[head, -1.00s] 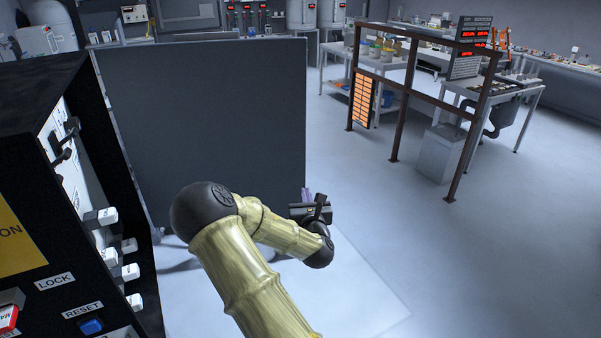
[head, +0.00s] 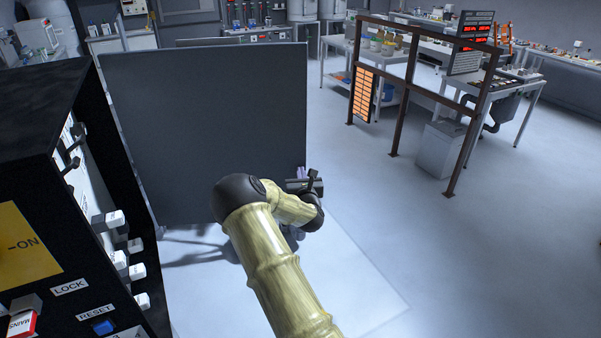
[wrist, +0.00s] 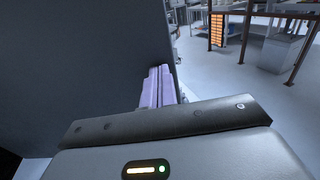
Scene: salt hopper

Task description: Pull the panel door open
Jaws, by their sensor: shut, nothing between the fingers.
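The panel door (head: 205,135) is a large dark grey slab. It stands swung out from the black cabinet (head: 50,120), at a wide angle to its switch face, with its left edge beside the cabinet. My gripper (head: 301,172) is at the door's lower right free edge, with purple fingers. In the wrist view the door (wrist: 75,55) fills the left side, and the fingers of my gripper (wrist: 158,85) are shut and empty, close along its edge. I cannot tell whether they touch it. No handle shows on the visible door face.
White switches (head: 110,220) and dark handles stick out of the cabinet at left. A brown rail frame (head: 395,110) stands at right, with a white bin (head: 443,148) behind it. The floor between the door and the rail is clear.

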